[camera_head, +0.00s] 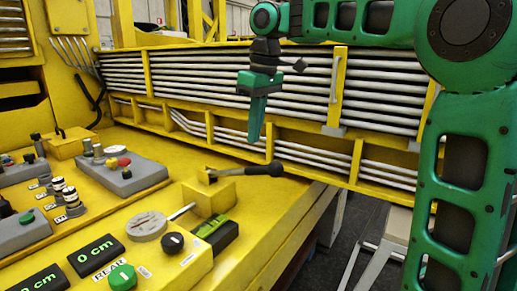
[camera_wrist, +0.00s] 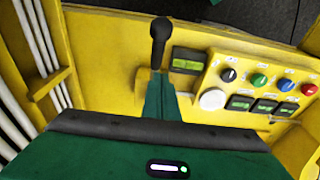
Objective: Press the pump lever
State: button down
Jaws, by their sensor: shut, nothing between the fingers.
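The pump lever (camera_head: 262,170) has a long black handle. It sticks out to the right from a yellow bracket on the console, roughly level. In the wrist view the black handle of the lever (camera_wrist: 160,38) rises just beyond my fingertips, and its lower end is hidden behind them. My gripper (camera_head: 255,138) is green, points down and is shut and empty. In the head view its tips are just above the handle, with a small gap in the picture. Its shut fingers also show in the wrist view (camera_wrist: 160,82). I cannot tell any contact for certain.
A yellow console (camera_head: 140,245) carries a round gauge (camera_head: 147,226), green-lit displays (camera_head: 95,250), knobs and grey button boxes (camera_head: 120,176). A wall of silver pipes (camera_head: 200,75) in a yellow frame stands behind.

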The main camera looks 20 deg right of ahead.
notch_tip(320, 180, up, 8)
jog(key=w+d, duration=0.1)
jog(key=d, duration=0.1)
jog(key=shift+d+f+g, duration=0.2)
jog(key=shift+d+g, duration=0.1)
dwell(0.4)
jog(key=shift+w, duration=0.1)
jog(key=shift+w+a+f, duration=0.1)
jog(key=shift+a+f, duration=0.15)
jog(key=shift+f, duration=1.4)
jog(key=shift+w+a+f, duration=0.1)
jog(key=shift+a+f, duration=0.1)
jog(key=shift+f, duration=1.45)
jog(key=shift+w+a+f, duration=0.1)
jog(key=shift+a+f, duration=0.15)
jog(key=shift+f, duration=1.4)
jog(key=shift+s+d+f, duration=0.1)
jog(key=shift+s+f, duration=0.15)
jog(key=shift+f, duration=0.35)
jog(key=shift+s+f, duration=0.3)
jog(key=shift+f, duration=0.3)
jog(key=shift+s+d+f, duration=0.1)
jog(key=shift+s+f, duration=0.15)
jog(key=shift+f, duration=0.35)
